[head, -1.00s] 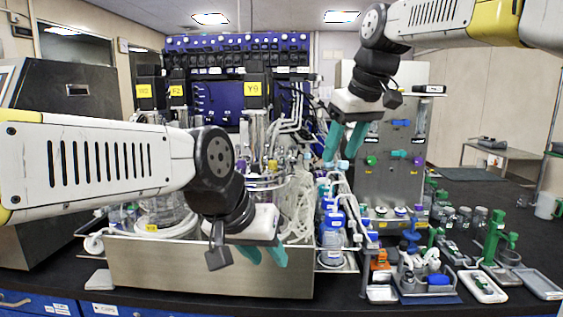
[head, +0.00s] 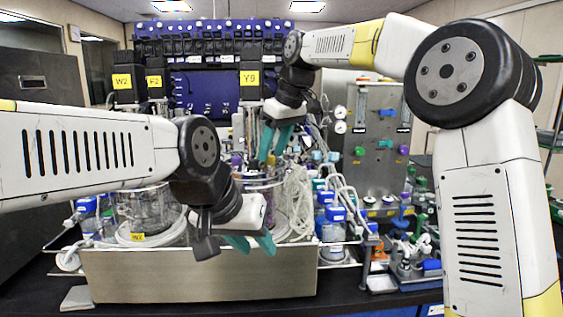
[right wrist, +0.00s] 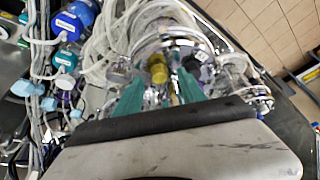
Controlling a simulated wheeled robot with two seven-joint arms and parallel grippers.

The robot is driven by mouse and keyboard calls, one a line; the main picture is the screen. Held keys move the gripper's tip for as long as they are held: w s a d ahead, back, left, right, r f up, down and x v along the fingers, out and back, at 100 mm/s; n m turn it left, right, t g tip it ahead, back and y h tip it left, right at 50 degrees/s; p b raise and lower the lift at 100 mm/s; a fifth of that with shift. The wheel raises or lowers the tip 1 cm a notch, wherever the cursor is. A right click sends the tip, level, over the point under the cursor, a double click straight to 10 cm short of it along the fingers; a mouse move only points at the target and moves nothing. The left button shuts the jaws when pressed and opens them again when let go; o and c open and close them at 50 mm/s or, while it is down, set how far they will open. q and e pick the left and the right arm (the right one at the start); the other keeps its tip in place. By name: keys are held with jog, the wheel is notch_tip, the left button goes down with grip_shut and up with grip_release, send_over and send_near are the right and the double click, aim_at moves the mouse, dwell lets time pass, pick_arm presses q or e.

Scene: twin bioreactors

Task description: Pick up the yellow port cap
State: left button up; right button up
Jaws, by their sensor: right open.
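The yellow port cap (right wrist: 157,70) shows in the right wrist view, on top of a glass vessel among clear tubes and fittings. It lies between and just beyond the teal fingertips of my right gripper (right wrist: 160,86), which is open and empty. In the head view my right gripper (head: 271,157) points down over the right-hand vessel under the Y9 label; the cap is hard to make out there. I cannot tell whether a finger touches it. My left gripper (head: 252,244) is open and empty in front of the metal tray (head: 200,278).
Looped clear tubing (head: 297,200) hangs right of the vessel. Blue-capped bottles (head: 333,222) stand beside it. A grey panel with coloured knobs (head: 380,150) is behind them. The left vessel (head: 150,208) stands in the tray.

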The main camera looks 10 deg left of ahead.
jog(key=shift+w+a+f, duration=0.1)
jog(key=shift+a+f, duration=0.1)
jog(key=shift+f, duration=0.3)
grip_shut()
